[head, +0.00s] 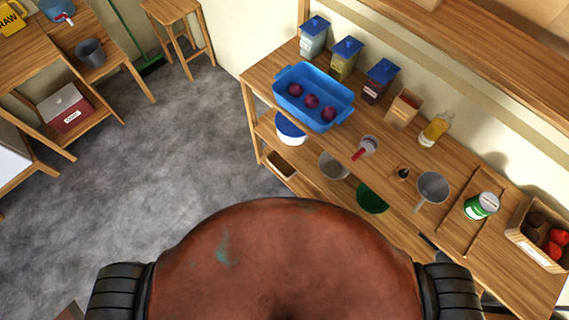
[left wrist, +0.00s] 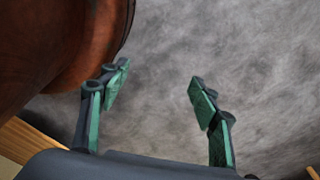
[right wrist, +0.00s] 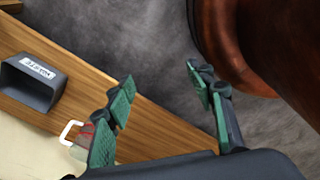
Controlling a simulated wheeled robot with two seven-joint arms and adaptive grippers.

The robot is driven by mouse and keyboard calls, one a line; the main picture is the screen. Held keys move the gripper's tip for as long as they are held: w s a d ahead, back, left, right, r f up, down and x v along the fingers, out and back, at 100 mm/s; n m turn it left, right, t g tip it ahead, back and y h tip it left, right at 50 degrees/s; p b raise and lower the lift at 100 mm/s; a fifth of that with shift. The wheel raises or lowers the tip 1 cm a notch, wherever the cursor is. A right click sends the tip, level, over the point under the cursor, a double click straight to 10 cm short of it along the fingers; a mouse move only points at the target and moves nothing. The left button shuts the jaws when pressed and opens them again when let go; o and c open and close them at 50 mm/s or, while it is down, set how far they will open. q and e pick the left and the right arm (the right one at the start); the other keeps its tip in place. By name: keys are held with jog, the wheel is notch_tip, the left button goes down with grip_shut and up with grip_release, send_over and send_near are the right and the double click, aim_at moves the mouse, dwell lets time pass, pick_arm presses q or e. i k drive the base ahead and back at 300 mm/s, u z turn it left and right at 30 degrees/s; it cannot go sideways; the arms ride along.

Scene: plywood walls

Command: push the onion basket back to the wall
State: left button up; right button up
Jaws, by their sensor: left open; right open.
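The onion basket (head: 296,112) is a blue open tub with three dark red onions (head: 311,100) inside. It stands on the wooden counter (head: 262,80) near the front edge, in front of the lidded jars. The pale wall (head: 268,32) runs behind the counter. My left gripper (left wrist: 160,80) is open and empty in the left wrist view, with grey floor behind its fingers. My right gripper (right wrist: 160,77) is open and empty in the right wrist view, above a wooden edge and the floor. Neither gripper shows in the head view, and neither is at the basket.
Blue-lidded jars (head: 347,58) stand along the back, the nearest close behind the basket. A carton (head: 404,107), an oil bottle (head: 435,130), a red-handled item (head: 366,147) and a funnel (head: 432,187) are farther right. A dark labelled bin (right wrist: 35,82) shows in the right wrist view. Open floor (head: 180,140) lies left.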

aim_at(276, 161)
jog(key=k, duration=0.5)
jog(key=u, duration=2.45)
jog(key=i, duration=1.55)
jog(key=z, duration=2.3)
